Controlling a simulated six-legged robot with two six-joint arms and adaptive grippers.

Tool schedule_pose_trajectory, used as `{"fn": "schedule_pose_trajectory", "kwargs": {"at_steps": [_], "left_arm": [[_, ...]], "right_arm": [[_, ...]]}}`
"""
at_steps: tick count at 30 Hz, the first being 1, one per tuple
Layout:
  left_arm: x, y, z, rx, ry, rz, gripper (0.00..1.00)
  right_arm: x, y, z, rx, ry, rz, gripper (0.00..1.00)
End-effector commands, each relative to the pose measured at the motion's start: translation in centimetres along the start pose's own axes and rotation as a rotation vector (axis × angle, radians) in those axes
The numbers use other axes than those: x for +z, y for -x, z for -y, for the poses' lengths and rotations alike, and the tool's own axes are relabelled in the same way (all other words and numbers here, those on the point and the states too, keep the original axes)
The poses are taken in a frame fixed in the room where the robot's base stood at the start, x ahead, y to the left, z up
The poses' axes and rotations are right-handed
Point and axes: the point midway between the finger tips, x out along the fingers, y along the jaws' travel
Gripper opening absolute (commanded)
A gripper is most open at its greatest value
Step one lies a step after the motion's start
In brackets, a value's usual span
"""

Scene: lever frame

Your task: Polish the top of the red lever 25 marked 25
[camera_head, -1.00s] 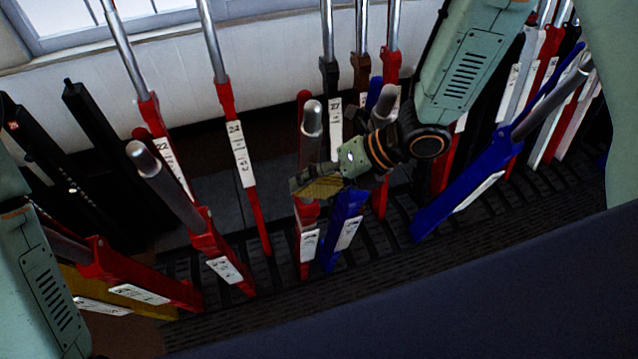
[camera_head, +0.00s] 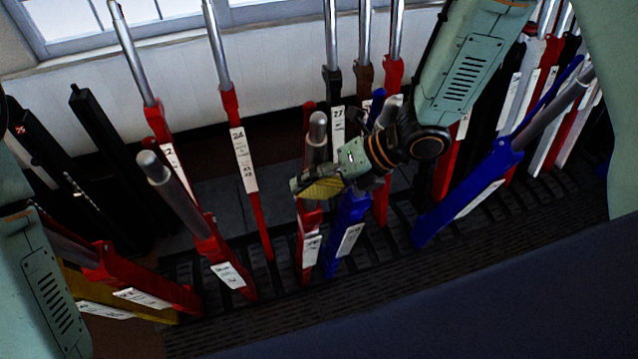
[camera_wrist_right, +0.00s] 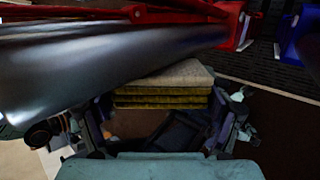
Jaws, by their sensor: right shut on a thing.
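A red lever (camera_head: 309,252) with a steel handle (camera_head: 317,130) leans towards me at the centre of the head view. It stands between the red lever marked 24 and a blue lever; its own number is too small to read. My right gripper (camera_head: 318,186) is shut on a yellow-and-grey pad (camera_head: 324,189), in front of this lever below its handle top. In the right wrist view the layered pad (camera_wrist_right: 165,90) lies between the fingers, close against a large steel handle (camera_wrist_right: 90,62); I cannot tell if they touch. My left gripper is out of view.
The red lever marked 24 (camera_head: 242,160) stands upright to the left. A blue lever (camera_head: 346,240) is close beside on the right, partly behind my right arm. Another red lever (camera_head: 222,255) leans out at left, and a large blue one (camera_head: 462,200) at right.

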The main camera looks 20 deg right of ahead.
Motion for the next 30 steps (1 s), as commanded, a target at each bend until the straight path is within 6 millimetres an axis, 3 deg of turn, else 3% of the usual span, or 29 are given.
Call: {"fn": "schedule_pose_trajectory", "kwargs": {"at_steps": [6, 21, 30], "left_arm": [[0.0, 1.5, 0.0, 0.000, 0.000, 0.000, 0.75], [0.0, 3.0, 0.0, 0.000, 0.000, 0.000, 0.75], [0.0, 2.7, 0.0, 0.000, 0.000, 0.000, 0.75]], "right_arm": [[0.3, 1.6, -1.3, 0.000, 0.000, 0.001, 0.44], [0.8, 3.5, -2.9, -0.001, 0.000, 0.002, 0.44], [1.1, 4.8, -4.0, 0.001, 0.001, 0.005, 0.44]]}}
